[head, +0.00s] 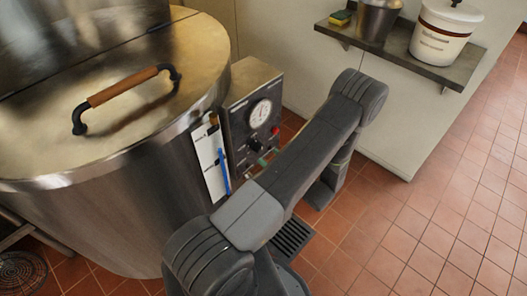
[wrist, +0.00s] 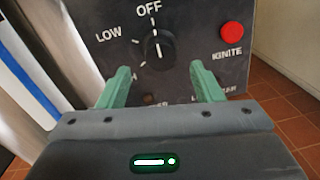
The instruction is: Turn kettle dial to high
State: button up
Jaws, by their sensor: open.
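The black kettle dial (wrist: 158,48) is on the front of the dark control panel (wrist: 190,55). Its light pointer line appears to be up toward OFF. The LOW label is to the upper left; the label at the lower left is mostly hidden by my left finger. My gripper (wrist: 162,82) is open, with its green fingers below the dial on either side, apart from it and gripping nothing. In the head view, my gripper (head: 262,160) is near the panel's lower part, largely behind my arm. The large metal kettle (head: 150,190) stands left of the panel.
A red IGNITE button (wrist: 232,29) is right of the dial. A round gauge (head: 260,113) is higher on the box. A white strip with a blue marker (head: 222,172) hangs on the kettle side. A wall shelf (head: 400,45) holds containers. The tiled floor at right is clear.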

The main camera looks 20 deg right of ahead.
aim_at(262, 151)
jog(key=shift+x, duration=2.35)
jog(key=c, duration=1)
